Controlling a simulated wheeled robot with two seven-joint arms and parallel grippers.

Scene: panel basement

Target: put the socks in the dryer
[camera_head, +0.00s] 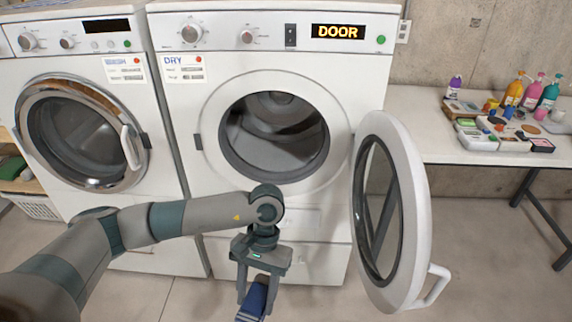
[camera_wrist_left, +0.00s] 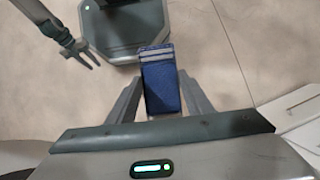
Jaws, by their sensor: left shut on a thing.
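My left gripper (camera_head: 256,290) is shut on a blue sock (camera_head: 253,302) with pale stripes at one end. It holds the sock in front of the dryer, below the level of the drum opening. The sock (camera_wrist_left: 161,88) also shows between the fingers in the left wrist view. The dryer (camera_head: 350,80) is white, marked DRY, with DOOR lit on its display. Its round door (camera_head: 408,190) stands open to the right. The drum (camera_head: 275,135) looks empty from here, though its lower inside is hidden. My right gripper (camera_wrist_left: 82,57) shows open and empty at upper left in the left wrist view.
A washer (camera_head: 80,130) with a shut chrome-rimmed door stands left of the dryer. A white table (camera_head: 450,150) on the right holds bottles and small boxes. A shelf with a basket (camera_head: 38,207) is at far left. The floor in front is clear.

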